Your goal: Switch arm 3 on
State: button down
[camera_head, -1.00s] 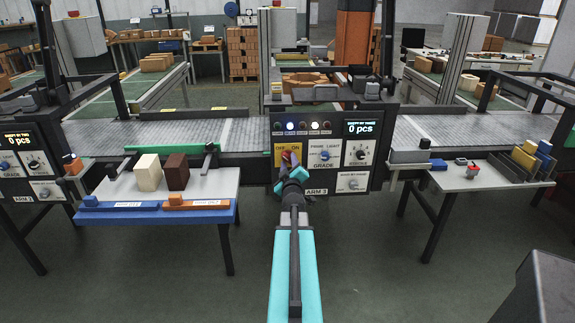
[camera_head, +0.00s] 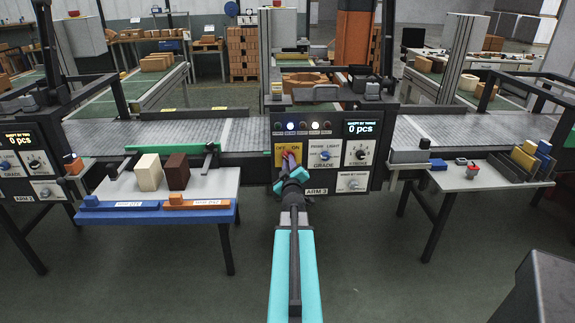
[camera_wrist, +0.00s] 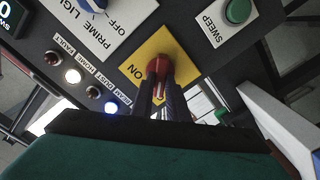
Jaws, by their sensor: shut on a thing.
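The Arm 3 control panel (camera_head: 322,184) stands in the middle of the head view, with an "ARM 3" label at its bottom. Its yellow plate (camera_head: 279,150) is marked OFF on the left and ON on the right. The red switch knob (camera_wrist: 158,66) sits on the yellow plate (camera_wrist: 178,46) in the wrist view, beside the word ON. My gripper (camera_wrist: 160,88) is shut on the red knob, its dark fingers around the knob. In the head view my gripper (camera_head: 289,166) reaches the plate from below and partly covers the knob.
Above the plate, a blue lamp (camera_head: 290,126) and a white lamp (camera_head: 315,125) are lit. The prime light knob (camera_head: 325,155) and a black display (camera_head: 363,129) reading 0 pcs are to the right.

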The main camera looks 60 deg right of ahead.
jog(key=shift+s+d+r+m+p, duration=0.1)
jog(key=shift+m+p, duration=0.9)
jog(key=shift+m, duration=1.9)
jog(key=shift+s+d+f+m+p, duration=0.1)
jog(key=shift+m+p, duration=0.85)
jog(key=shift+m, duration=1.95)
jog(key=shift+s+d+r+m+p, duration=0.1)
jog(key=shift+m+p, duration=0.9)
jog(key=shift+m, duration=1.9)
jog(key=c, duration=1.7)
grip_release()
jog(key=shift+a, duration=0.1)
